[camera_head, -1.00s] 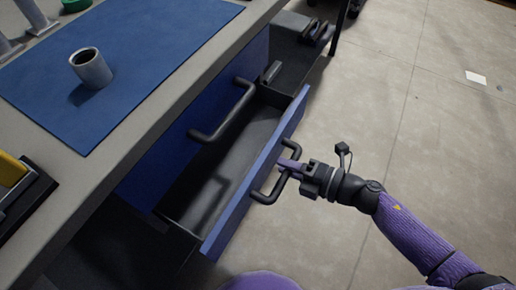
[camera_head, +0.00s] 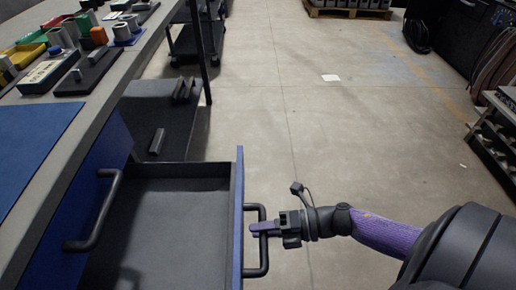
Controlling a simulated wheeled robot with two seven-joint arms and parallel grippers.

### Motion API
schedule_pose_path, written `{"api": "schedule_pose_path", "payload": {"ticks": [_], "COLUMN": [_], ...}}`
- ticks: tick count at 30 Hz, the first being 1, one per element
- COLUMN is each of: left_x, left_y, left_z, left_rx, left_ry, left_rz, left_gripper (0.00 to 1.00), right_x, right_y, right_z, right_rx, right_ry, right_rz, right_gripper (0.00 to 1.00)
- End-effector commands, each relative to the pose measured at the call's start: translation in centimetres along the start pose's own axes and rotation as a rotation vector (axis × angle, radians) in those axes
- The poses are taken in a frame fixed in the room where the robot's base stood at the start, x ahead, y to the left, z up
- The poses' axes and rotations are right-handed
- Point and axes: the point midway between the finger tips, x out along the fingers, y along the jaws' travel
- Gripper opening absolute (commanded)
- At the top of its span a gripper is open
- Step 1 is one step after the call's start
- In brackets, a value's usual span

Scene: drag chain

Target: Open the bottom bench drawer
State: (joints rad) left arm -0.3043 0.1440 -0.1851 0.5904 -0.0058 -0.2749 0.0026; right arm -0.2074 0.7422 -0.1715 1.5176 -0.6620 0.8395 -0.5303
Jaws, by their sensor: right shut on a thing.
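The bottom bench drawer (camera_head: 165,215) is pulled well out from the bench, and its dark interior shows empty. Its blue front panel (camera_head: 238,205) stands at the right, seen nearly edge-on. A black bar handle (camera_head: 263,262) is on the outer face of that panel. My right gripper (camera_head: 264,228) is shut on this handle, its fingers around the bar from the right. Above and to the left, the shut upper drawer has its own black handle (camera_head: 95,212). My left gripper is not in view.
The grey bench top (camera_head: 85,95) holds a blue mat (camera_head: 28,145) and several parts and trays. A dark lower shelf (camera_head: 160,110) with small black parts lies behind the drawer. A rack (camera_head: 492,145) stands far right.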

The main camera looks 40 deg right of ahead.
Motion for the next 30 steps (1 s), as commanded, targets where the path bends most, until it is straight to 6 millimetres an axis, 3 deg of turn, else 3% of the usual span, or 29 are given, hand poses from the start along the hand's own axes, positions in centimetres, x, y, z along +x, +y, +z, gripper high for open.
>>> {"api": "schedule_pose_path", "payload": {"ticks": [4, 5, 9, 19, 30], "left_x": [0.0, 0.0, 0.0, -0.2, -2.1], "left_y": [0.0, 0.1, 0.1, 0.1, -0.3], "left_z": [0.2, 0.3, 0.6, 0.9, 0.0], "left_rx": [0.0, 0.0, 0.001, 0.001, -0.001], "left_ry": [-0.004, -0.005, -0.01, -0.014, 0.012], "left_rz": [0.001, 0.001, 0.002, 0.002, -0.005], "left_gripper": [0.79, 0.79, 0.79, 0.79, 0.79], "right_x": [0.0, 0.0, 0.0, -0.5, -8.8], "right_y": [-0.1, -0.1, -0.1, 0.0, 0.1], "right_z": [0.0, 0.0, 0.0, 0.0, 0.0], "right_rx": [0.0, 0.0, 0.0, 0.0, 0.001], "right_ry": [-0.001, -0.001, -0.001, -0.001, -0.002], "right_rz": [-0.002, -0.002, -0.002, -0.002, -0.004], "right_gripper": [0.0, 0.3, 0.6, 0.61, 0.61]}}
